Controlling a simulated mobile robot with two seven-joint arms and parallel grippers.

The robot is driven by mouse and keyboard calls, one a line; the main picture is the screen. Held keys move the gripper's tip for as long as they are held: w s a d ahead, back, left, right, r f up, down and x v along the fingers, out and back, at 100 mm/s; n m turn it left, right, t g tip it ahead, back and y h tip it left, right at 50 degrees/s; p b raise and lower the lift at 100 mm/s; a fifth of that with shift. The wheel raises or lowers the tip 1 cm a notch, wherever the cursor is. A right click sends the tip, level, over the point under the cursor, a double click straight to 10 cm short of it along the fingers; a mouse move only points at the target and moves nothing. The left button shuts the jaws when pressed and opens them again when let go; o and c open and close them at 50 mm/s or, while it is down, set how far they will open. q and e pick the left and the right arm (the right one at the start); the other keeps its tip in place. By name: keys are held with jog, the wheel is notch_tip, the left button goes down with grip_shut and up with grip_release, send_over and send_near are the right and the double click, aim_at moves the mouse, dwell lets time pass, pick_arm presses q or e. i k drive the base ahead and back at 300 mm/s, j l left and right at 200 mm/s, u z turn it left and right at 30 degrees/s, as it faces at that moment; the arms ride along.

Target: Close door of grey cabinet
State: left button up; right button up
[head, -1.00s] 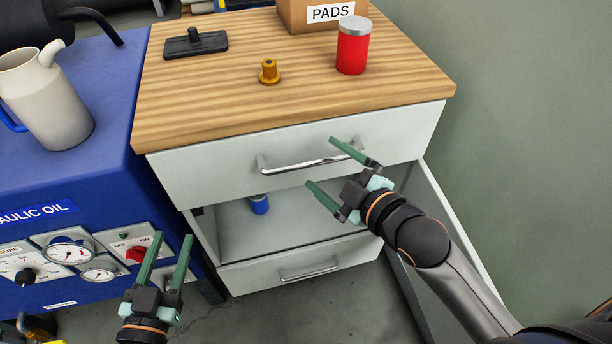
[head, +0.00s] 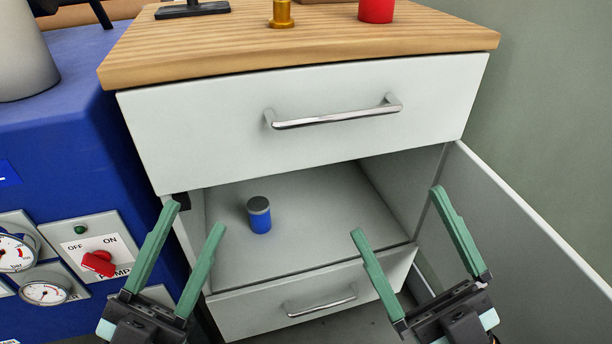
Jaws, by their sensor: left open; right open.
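The grey cabinet (head: 300,115) stands ahead, with a top drawer, an open middle compartment and a lower drawer. Its door (head: 520,235) stands open, swung out to the right side. A small blue can with a grey lid (head: 259,215) stands inside the compartment. My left gripper (head: 198,215) is open and empty in front of the cabinet's left side. My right gripper (head: 396,210) is open and empty in front of the compartment's right side, left of the open door. No contact with the door shows. The door's lower part is out of frame.
A blue hydraulic unit (head: 70,150) with gauges and a red switch (head: 98,263) stands close on the left. The wooden top (head: 300,40) holds a brass part (head: 282,14), a red can (head: 376,10) and a black tool (head: 192,9). A green-grey wall (head: 560,110) is on the right.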

aim_at(541, 291)
jog(key=z, duration=0.5)
jog(key=k+j+z, duration=0.1)
jog(key=z, duration=0.4)
jog(key=k+z, duration=0.1)
jog(key=z, duration=0.85)
